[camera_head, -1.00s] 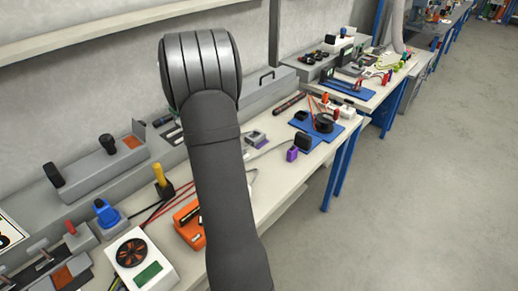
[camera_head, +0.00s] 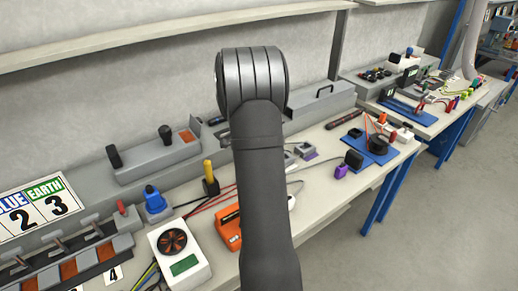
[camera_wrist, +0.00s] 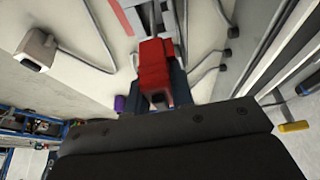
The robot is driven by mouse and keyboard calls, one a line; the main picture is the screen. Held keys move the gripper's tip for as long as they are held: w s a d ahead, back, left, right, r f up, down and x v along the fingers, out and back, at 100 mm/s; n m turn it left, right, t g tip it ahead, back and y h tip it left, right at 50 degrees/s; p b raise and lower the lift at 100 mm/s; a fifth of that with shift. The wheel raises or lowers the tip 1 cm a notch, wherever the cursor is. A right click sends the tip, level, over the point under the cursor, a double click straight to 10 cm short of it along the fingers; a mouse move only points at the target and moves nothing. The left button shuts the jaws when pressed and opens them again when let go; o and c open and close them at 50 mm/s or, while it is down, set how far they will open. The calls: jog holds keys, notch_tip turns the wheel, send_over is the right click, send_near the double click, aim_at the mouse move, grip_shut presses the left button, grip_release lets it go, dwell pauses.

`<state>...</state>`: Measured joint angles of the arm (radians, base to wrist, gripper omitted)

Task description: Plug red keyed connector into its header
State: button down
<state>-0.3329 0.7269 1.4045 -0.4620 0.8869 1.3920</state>
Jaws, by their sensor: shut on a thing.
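In the wrist view a red connector (camera_wrist: 155,66) sits between the dark fingers of my gripper (camera_wrist: 157,78), which is shut on it. A grey strip-like part shows just beyond the connector at the top of the wrist view; I cannot tell whether they touch. In the head view my arm hides the gripper and the red connector. I cannot make out the connector's header with certainty in either view.
The bench (camera_head: 310,205) holds an orange device (camera_head: 228,228), a white box with a fan (camera_head: 178,250), a blue-topped plug (camera_head: 154,200), a yellow-handled part (camera_head: 209,178) and a purple block (camera_head: 341,171). Grey cables run across the surface in the wrist view.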

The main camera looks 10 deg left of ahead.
jog(key=shift+f, duration=2.25)
jog(key=shift+f, duration=0.9)
jog(key=c, duration=1.2)
grip_release()
jog(key=shift+o, duration=0.2)
jog(key=v, duration=1.7)
jog(key=shift+r, duration=0.25)
jog(key=shift+f, duration=0.1)
jog(key=x, duration=1.7)
jog(key=shift+f, duration=0.15)
jog(key=shift+r, duration=0.2)
